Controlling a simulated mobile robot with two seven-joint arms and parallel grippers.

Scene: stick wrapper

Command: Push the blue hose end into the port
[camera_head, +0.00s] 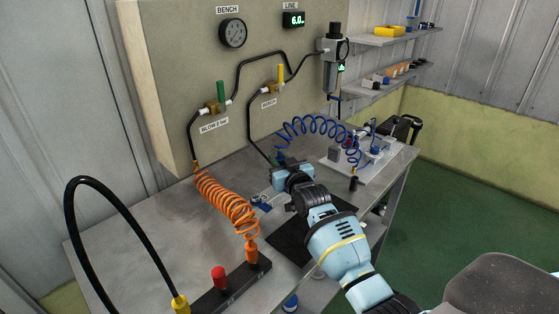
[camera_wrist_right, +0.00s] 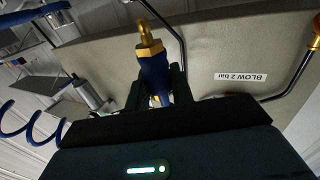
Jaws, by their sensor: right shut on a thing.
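My right gripper (camera_head: 277,170) is over the bench near the panel's lower edge. In the right wrist view its dark fingers (camera_wrist_right: 160,92) are shut on the blue hose end (camera_wrist_right: 155,72), a blue body with a brass tip (camera_wrist_right: 148,40) pointing away from the gripper. The blue coiled hose (camera_head: 318,124) runs from near the gripper to the right; its coils also show at the left of the wrist view (camera_wrist_right: 32,125). A black line (camera_head: 250,128) runs down from the BENCH valve to behind the gripper. I cannot make out the port or whether the tip touches anything.
An orange coiled hose (camera_head: 226,203) hangs left of my arm, down to a black block (camera_head: 232,288) with a red plug (camera_head: 218,277). A black hose (camera_head: 75,220) arches at the left. A white board (camera_head: 378,172) with small fixtures is at the right.

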